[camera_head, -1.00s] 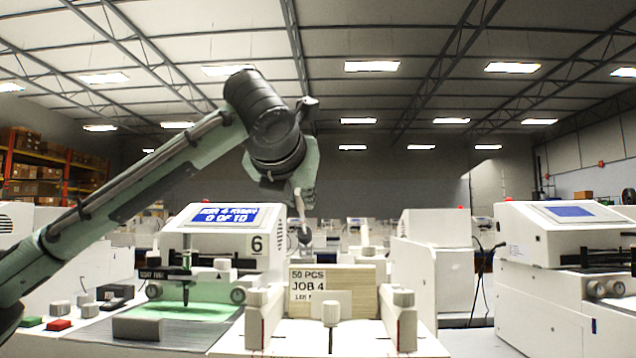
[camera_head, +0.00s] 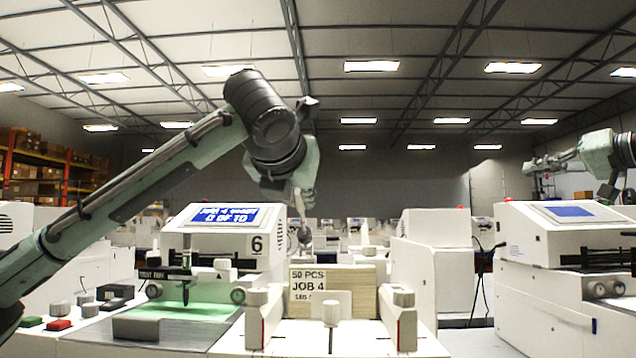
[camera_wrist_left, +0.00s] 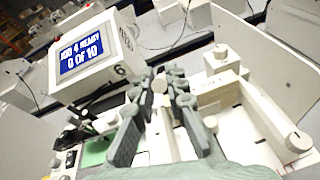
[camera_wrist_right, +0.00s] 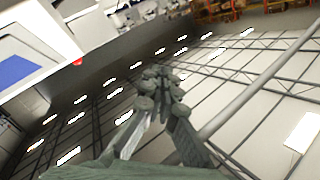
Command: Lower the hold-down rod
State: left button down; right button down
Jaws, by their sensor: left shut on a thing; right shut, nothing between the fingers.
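My left gripper (camera_head: 302,235) is at the machine marked 6, behind the card stack. In the left wrist view its fingers are closed around a small pale knob (camera_wrist_left: 160,86), likely the top of the hold-down rod; the fingers hide most of what lies below it.
The plotter (camera_head: 222,240) with its lit display and green bed (camera_head: 205,312) stands left of the feeder. A red button (camera_head: 59,324) and a green one (camera_head: 30,322) are at the lower left. Another machine (camera_head: 545,240) stands at the right, below my right arm.

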jog(key=s+a+f+n+g+y, duration=0.1)
jog(key=s+a+n+g+y, duration=0.2)
jog(key=a, duration=1.2)
jog(key=s+a+f+n+g+y, duration=0.2)
jog(key=s+a+n+g, duration=0.3)
jog(key=a, duration=1)
jog(key=s+a+f+n+g+y, duration=0.1)
jog(key=s+a+n+g+y, duration=0.2)
jog(key=a, duration=1.3)
jog(key=shift+s+f+n+g+y, duration=0.3)
jog(key=shift+s+n+g, duration=0.7)
jog(key=shift+n+g, duration=1.05)
jog(key=shift+a+m+g, duration=0.1)
jog(key=shift+m+g, duration=0.15)
